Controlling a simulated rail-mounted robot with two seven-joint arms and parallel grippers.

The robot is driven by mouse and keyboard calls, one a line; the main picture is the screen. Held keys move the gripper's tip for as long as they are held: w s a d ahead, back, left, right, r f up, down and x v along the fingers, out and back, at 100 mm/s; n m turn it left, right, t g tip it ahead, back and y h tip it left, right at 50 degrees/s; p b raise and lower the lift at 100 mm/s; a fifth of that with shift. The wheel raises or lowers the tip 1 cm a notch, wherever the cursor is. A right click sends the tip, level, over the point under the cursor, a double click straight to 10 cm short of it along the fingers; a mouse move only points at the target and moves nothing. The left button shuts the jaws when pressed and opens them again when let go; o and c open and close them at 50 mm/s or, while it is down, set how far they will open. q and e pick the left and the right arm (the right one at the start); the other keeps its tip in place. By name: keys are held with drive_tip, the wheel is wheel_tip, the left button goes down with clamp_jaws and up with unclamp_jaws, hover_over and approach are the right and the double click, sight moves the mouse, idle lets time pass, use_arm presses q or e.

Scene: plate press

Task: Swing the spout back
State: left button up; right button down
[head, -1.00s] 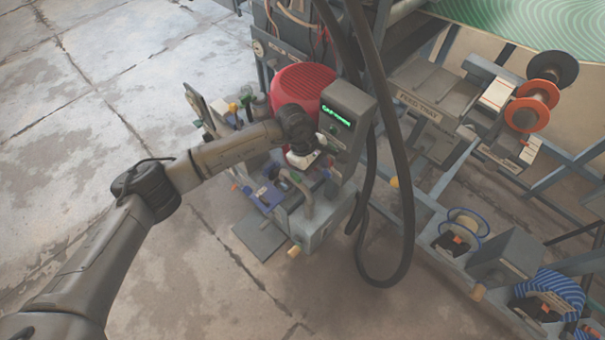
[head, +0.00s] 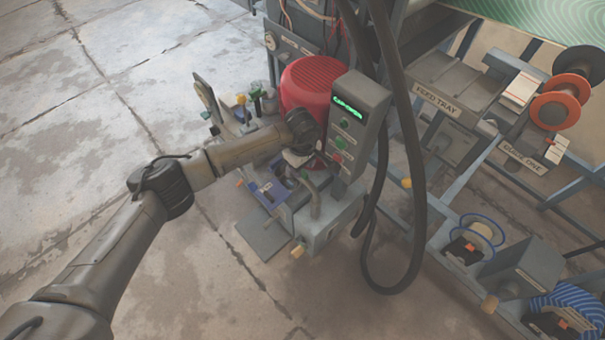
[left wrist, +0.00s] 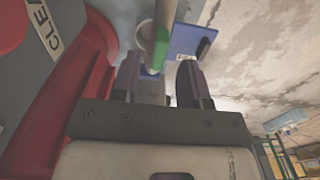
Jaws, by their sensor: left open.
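A grey curved pipe that looks like the spout (head: 315,200) rises from a grey tank box (head: 335,215) below the control box in the head view. My left gripper (head: 302,160) is just behind and above it, beside the red motor cover. In the left wrist view my left gripper (left wrist: 158,78) is open. A pale tube with a green band (left wrist: 160,48) lies just ahead, between the fingertips' lines. It may be the spout's end; I cannot tell whether the fingers touch it. The right gripper is not in view.
The red ribbed motor cover (head: 310,84) and grey control box (head: 355,125) stand close to my left gripper. Thick black hoses (head: 412,180) hang to the right. A blue plate (left wrist: 192,40) lies beyond the fingers. Open floor (head: 180,270) lies in front.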

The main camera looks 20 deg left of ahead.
use_arm(q)
drive_tip(key=shift+f+b, duration=0.5)
drive_tip(key=shift+f, duration=0.9)
clamp_jaws()
